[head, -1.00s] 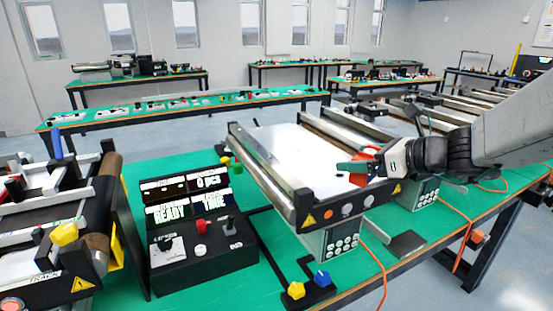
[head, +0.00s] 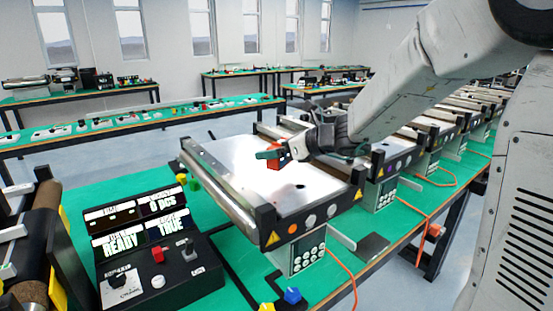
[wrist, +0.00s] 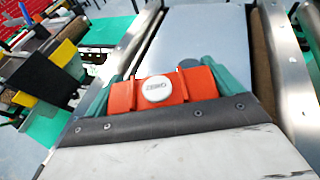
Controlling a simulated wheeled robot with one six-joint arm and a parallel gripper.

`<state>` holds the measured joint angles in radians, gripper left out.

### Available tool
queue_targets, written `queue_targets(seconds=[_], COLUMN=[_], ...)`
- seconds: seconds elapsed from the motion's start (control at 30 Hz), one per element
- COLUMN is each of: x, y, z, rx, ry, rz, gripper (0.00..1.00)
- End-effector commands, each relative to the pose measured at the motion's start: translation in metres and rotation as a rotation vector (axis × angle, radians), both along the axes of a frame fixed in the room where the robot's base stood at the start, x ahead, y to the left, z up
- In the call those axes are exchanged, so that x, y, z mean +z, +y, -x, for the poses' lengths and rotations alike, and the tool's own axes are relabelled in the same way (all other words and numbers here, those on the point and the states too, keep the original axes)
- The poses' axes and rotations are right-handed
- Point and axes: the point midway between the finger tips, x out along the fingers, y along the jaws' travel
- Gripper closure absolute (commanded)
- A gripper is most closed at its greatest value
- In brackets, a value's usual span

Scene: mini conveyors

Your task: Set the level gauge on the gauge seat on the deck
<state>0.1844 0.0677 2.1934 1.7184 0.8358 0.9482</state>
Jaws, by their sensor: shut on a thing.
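The level gauge (wrist: 148,92) is an orange-red block with a round white button marked ZERO. My gripper (wrist: 160,90) is shut on it, with a green finger at each end. In the head view the gauge (head: 275,160) shows as a small red block above the white deck (head: 232,154) of the front conveyor, with my gripper (head: 283,154) around it. I cannot tell whether it touches the deck. A small dark mark (head: 300,186) lies on the deck nearer the front. No gauge seat can be told clearly; it may be hidden behind the gauge.
A black control box (head: 150,255) reading READY and TRUE is at left. More conveyors (head: 430,140) run off to the right.

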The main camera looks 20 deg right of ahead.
Motion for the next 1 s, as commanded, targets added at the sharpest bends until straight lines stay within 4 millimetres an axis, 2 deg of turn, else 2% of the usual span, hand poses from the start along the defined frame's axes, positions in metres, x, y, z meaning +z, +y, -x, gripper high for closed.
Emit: queue_targets(seconds=[0.17, 0.43, 0.83, 0.87, 0.9, 1.0], x=[-0.003, -0.035, -0.04, -0.04, -0.039, -0.039], y=[-0.001, -0.003, -0.003, -0.003, -0.003, -0.003], z=[-0.015, -0.015, -0.015, -0.015, -0.014, -0.014], rx=[-0.001, -0.004, -0.004, -0.004, -0.004, -0.004], ry=[0.0, 0.002, 0.0, 0.0, 0.0, 0.0], rz=[0.0, -0.001, -0.001, -0.001, -0.001, 0.0], gripper=[0.44, 0.44, 0.44, 0.04, 0.0, 0.0])
